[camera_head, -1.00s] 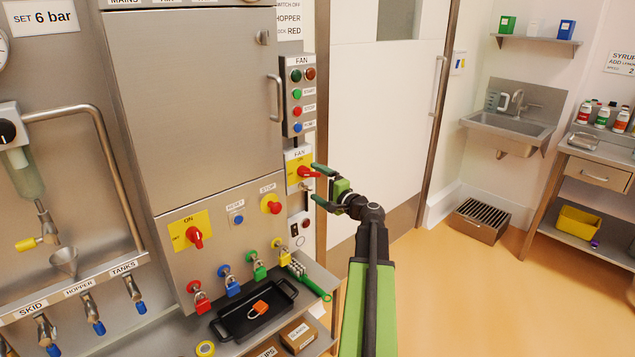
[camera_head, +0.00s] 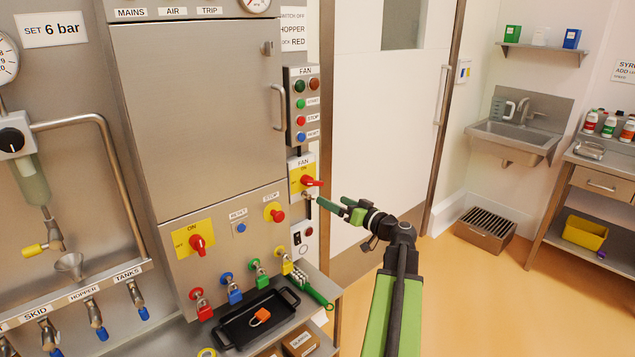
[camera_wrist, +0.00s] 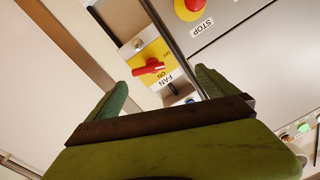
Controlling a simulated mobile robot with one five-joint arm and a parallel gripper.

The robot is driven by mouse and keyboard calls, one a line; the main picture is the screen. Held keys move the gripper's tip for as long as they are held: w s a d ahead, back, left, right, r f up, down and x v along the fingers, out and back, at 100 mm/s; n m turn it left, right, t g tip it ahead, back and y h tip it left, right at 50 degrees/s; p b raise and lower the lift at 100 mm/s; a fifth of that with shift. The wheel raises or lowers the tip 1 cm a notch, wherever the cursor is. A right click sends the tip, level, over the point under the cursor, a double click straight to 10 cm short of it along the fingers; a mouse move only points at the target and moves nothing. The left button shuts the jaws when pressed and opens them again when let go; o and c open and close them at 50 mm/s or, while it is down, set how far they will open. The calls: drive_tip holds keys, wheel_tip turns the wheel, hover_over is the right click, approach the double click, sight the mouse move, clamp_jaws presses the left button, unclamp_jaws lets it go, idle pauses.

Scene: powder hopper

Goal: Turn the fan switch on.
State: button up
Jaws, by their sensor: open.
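The fan switch is a red handle (camera_head: 313,183) on a yellow plate (camera_head: 296,178), under a FAN label on the narrow panel beside the cabinet. The handle lies about level and points right; the ON mark is above it. In the wrist view the red handle (camera_wrist: 148,68) shows upside down, ahead of and between my fingers, with the yellow plate (camera_wrist: 158,50) behind it. My gripper (camera_head: 332,202) is open and empty, just below and right of the handle and apart from it. Its two green fingers also show in the wrist view (camera_wrist: 162,84).
A push-button box (camera_head: 302,105) sits above the fan switch. A yellow plate with a red ON/OFF switch (camera_head: 199,242) and a red stop button (camera_head: 276,212) are on the cabinet at left. A black tray (camera_head: 228,334) and padlocks lie below. The door stands right.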

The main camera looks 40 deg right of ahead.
drive_tip(key=h, duration=0.1)
approach(317, 182)
drive_tip(key=shift+m, duration=0.3)
drive_tip(key=w, duration=1)
drive_tip(key=shift+w+d, duration=0.2)
drive_tip(key=shift+w, duration=0.15)
drive_tip(key=shift+c, duration=0.3)
drive_tip(key=c, duration=1.3)
